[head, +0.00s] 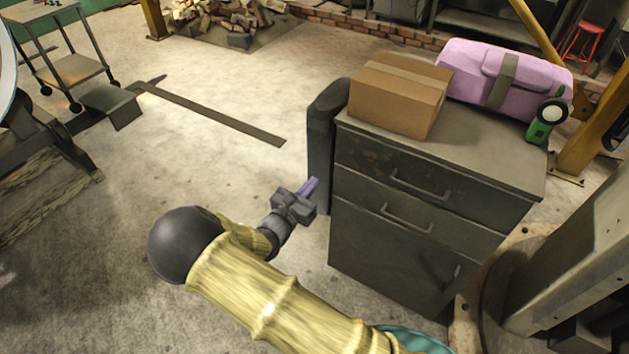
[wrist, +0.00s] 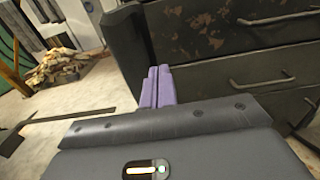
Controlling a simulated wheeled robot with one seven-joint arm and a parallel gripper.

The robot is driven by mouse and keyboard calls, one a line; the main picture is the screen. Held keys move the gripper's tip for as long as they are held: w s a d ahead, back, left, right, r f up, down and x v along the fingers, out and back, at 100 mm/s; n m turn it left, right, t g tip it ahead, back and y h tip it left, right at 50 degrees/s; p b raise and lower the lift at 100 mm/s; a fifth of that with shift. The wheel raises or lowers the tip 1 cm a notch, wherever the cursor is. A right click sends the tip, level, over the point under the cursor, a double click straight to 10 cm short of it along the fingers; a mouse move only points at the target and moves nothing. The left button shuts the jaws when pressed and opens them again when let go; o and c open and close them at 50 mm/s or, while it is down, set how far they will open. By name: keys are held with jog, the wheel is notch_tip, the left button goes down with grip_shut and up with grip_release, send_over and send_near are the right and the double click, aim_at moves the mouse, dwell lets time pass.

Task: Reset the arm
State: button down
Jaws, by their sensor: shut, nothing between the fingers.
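My gripper (head: 311,186) is at the end of my bent arm, in front of and to the left of the grey drawer cabinet (head: 440,190) in the head view. Its two purple fingers are together with nothing between them. In the wrist view, the purple fingers (wrist: 157,88) point toward the cabinet's left edge, where a dark upright panel (wrist: 127,45) stands. The cabinet's drawers show at the right of the wrist view (wrist: 245,50). I cannot tell the exact gap between the fingertips and the cabinet.
On the cabinet top stand a cardboard box (head: 395,95), a pink bag (head: 505,78) and a green item with a round face (head: 547,118). A trolley (head: 70,68) is at the upper left and a firewood pile (head: 230,18) at the back. The floor left of the cabinet is mostly clear.

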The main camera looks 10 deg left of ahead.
jog(key=s+d+r+m+g+h+p, duration=0.1)
jog(key=s+d+r+m+g+p, duration=0.15)
jog(key=d+m+g, duration=0.35)
jog(key=s+d+r+m+g+p, duration=0.1)
jog(key=s+d+m+g, duration=0.25)
jog(key=d, duration=0.45)
jog(key=s+d+r+m+g+h+p, duration=0.1)
jog(key=s+d+r+m+g+p, duration=0.1)
jog(key=s+d+m+g, duration=0.35)
jog(key=s+d+r+m+y+p, duration=0.1)
jog(key=s+r+m+y+p, duration=0.1)
jog(key=s+r+m+y, duration=0.2)
jog(key=s+d+r+m+t+y+p, duration=0.1)
jog(key=s+d+r+m+y+p, duration=0.1)
jog(key=r+m, duration=0.9)
jog(key=s+m+y+p, duration=0.1)
jog(key=s+y, duration=0.1)
jog(key=y, duration=0.1)
jog(key=shift+d+y+p, duration=0.15)
jog(key=shift+y+p, duration=0.15)
jog(key=shift+s, duration=0.1)
